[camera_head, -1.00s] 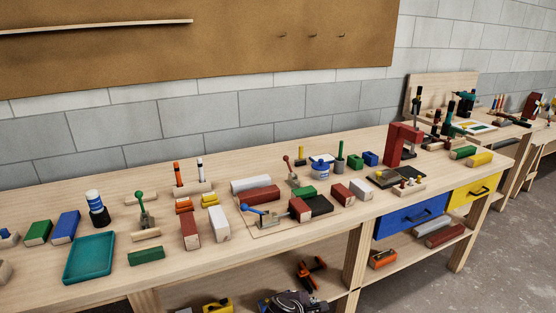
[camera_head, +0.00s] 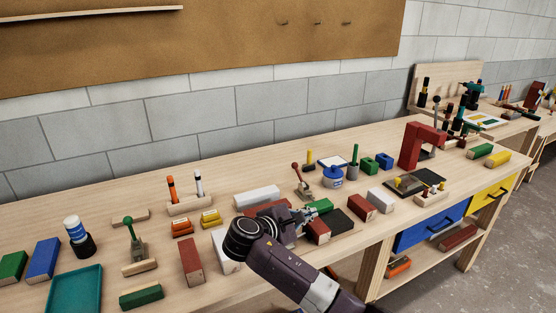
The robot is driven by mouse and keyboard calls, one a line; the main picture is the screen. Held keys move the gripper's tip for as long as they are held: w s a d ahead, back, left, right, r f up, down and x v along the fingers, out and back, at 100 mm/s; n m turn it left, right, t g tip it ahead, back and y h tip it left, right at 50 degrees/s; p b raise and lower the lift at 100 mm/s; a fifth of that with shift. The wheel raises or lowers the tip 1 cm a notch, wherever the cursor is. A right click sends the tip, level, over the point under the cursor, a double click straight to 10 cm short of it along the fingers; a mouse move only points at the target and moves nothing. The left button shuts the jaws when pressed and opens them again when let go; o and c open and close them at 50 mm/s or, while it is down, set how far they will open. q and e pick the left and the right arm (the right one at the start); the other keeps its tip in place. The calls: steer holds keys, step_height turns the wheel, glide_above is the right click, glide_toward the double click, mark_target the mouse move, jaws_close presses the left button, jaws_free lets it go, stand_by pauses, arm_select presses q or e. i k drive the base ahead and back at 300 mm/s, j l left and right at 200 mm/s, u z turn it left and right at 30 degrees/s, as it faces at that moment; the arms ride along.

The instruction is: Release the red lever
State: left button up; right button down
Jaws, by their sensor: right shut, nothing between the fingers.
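The red lever (camera_head: 299,176), a small clamp handle with a dark red knob, stands roughly upright on its metal base near the middle of the bench in the head view. My right gripper (camera_head: 309,214) reaches in from the bottom right, over the middle of the bench. Its fingers are shut and empty. They appear in front of and below the lever in the picture, apart from its knob. My right wrist and forearm hide the blue-handled clamp area and parts of the battens there. My left gripper is not in view.
A green lever (camera_head: 131,235) stands at the left.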

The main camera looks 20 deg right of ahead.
mark_target(294, 165)
steer(key=i+j, duration=0.1)
steer(key=i, duration=0.75)
